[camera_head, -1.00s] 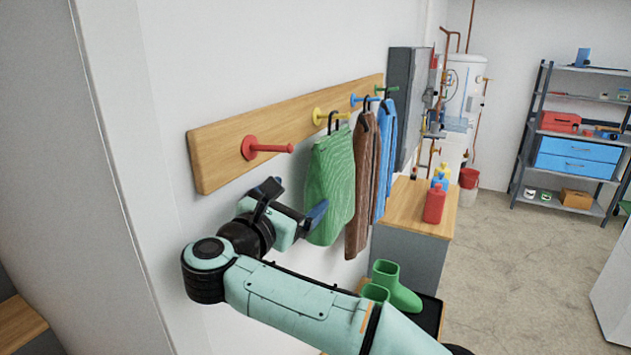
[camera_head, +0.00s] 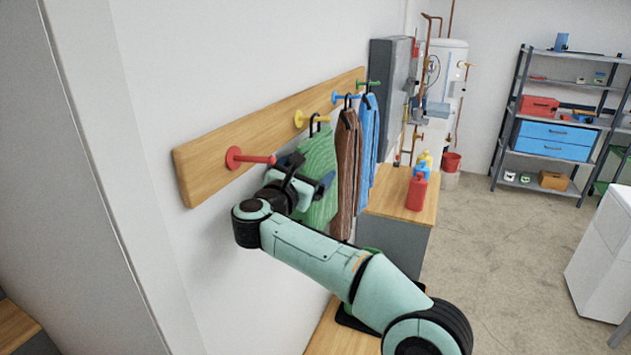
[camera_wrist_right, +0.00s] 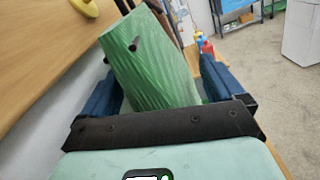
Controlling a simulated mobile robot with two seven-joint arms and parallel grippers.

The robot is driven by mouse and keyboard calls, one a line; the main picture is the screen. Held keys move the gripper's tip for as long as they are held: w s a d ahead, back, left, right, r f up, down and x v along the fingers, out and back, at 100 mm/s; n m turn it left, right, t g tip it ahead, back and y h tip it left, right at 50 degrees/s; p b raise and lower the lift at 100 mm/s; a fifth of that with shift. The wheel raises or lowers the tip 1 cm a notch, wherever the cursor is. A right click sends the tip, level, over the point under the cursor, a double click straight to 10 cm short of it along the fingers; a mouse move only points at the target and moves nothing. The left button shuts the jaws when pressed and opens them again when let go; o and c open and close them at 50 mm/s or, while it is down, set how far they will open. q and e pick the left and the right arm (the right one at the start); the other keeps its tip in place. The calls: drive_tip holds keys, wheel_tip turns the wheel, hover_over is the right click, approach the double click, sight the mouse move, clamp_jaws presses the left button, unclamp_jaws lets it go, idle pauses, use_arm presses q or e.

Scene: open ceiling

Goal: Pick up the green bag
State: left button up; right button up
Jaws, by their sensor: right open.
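The green bag (camera_head: 318,163) hangs by a black hook from the yellow peg (camera_head: 311,119) on the wooden wall rack. My right gripper (camera_head: 309,172) is at the bag's near side and hides part of it in the head view. In the right wrist view the bag (camera_wrist_right: 152,65) stands tilted between the two blue fingers (camera_wrist_right: 160,85), which are open on either side of it. Whether a finger touches the bag cannot be told. My left gripper is not in view.
A brown garment (camera_head: 345,165) and a blue one (camera_head: 369,135) hang just beyond the bag. The red peg (camera_head: 250,158) is bare. A cabinet with a red bottle (camera_head: 416,191) stands farther right. Open floor lies beyond, before a shelf (camera_head: 560,120).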

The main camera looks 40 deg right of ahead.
drive_tip(key=shift+w+d+f, duration=0.15)
drive_tip(key=shift+w+d, duration=0.3)
drive_tip(key=shift+w, duration=0.05)
drive_tip(key=shift+s, duration=0.4)
drive_tip(key=c, duration=1.5)
drive_tip(key=shift+c, duration=0.9)
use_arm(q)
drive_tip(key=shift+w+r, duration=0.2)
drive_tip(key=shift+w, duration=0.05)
use_arm(e)
drive_tip(key=shift+r, duration=0.2)
